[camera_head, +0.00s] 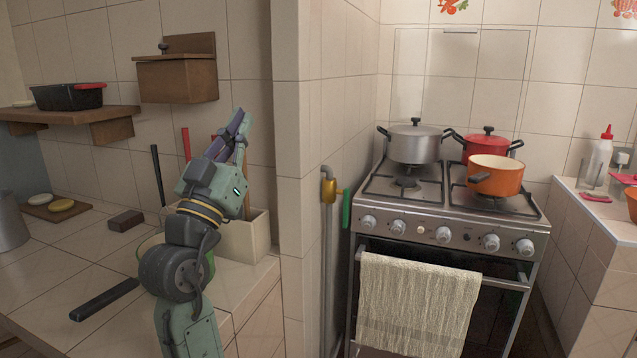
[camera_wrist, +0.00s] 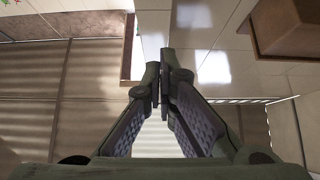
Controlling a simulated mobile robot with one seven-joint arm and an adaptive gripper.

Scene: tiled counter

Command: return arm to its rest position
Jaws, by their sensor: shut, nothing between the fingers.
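My gripper (camera_head: 240,119) is raised above the tiled counter (camera_head: 50,285) at the left, with its fingers pointing up and to the right. It is in front of the tiled wall, apart from the counter top. In the wrist view the two fingers (camera_wrist: 161,80) come together at the tips with nothing between them. My green and grey arm rises from the bottom of the head view and hides part of the counter and part of a green-rimmed pan behind it.
A wooden box (camera_head: 177,78) hangs on the wall left of my gripper. A cream container (camera_head: 252,235) with utensils stands close behind my arm. A wall edge (camera_head: 292,180) lies to the right. The stove (camera_head: 440,205) carries a silver pot (camera_head: 414,144), red pot and orange pan (camera_head: 497,176).

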